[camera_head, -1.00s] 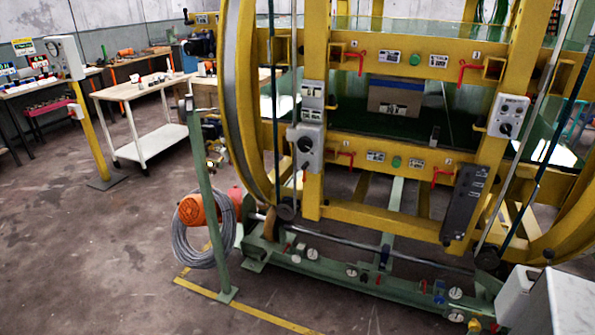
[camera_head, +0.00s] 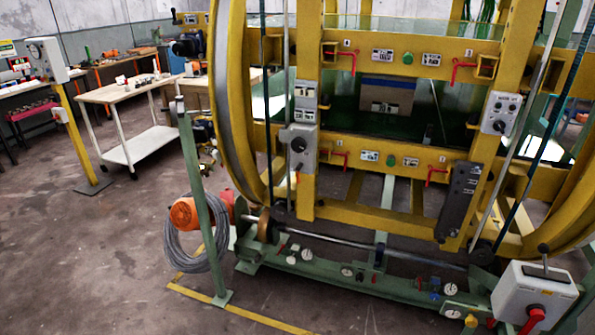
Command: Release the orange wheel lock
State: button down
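A large yellow ring frame, the wheel (camera_head: 232,110), stands on a low green base (camera_head: 340,275). An orange motor-like part (camera_head: 185,212) sits at the base's left end, behind a green post (camera_head: 202,190). A small orange-yellow piece (camera_head: 471,321) shows at the front right of the base. I cannot tell which part is the orange wheel lock. A white control box (camera_head: 530,290) with a black lever on top and a red handle in front stands at the lower right. My gripper is not in view.
A coil of grey cable (camera_head: 175,245) hangs by the green post. A yellow floor line (camera_head: 240,310) runs in front. Several red handles (camera_head: 350,57) sit on the yellow beams. A wooden-top cart (camera_head: 130,90) and a yellow stand (camera_head: 75,135) are at the left. The floor at lower left is clear.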

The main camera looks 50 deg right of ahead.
aim_at(299, 169)
jog(key=i, duration=1)
jog(key=z, duration=0.05)
